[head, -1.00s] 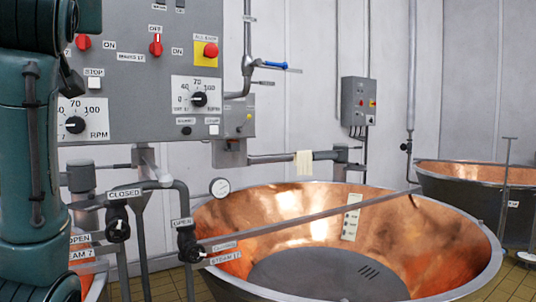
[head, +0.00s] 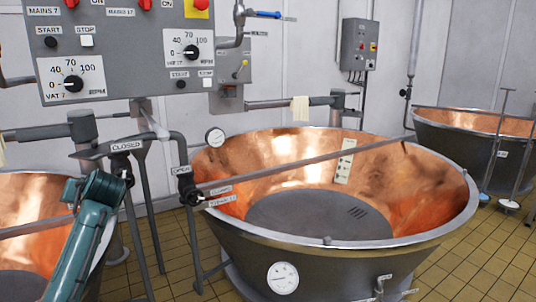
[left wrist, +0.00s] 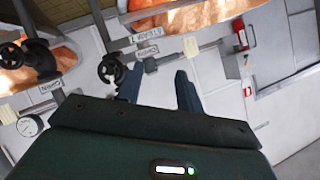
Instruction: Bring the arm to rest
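My left arm (head: 88,235), teal, shows at the lower left of the head view, in front of the left copper vat (head: 30,188). Its gripper cannot be made out there. In the left wrist view the left gripper (left wrist: 158,88) has its two dark fingers apart, with nothing seen between them. Behind the fingers are a black valve handwheel (left wrist: 112,69) and pipework with a label reading STEAM 7. I cannot tell how far the fingers are from them. My right gripper is in neither view.
A large copper vat (head: 240,228) fills the middle, with a bar across it. The grey control panel (head: 130,60) hangs at upper left. Valves and pipes (head: 185,185) stand between the vats. Another vat (head: 455,160) stands at right. Tiled floor (head: 160,240) shows between them.

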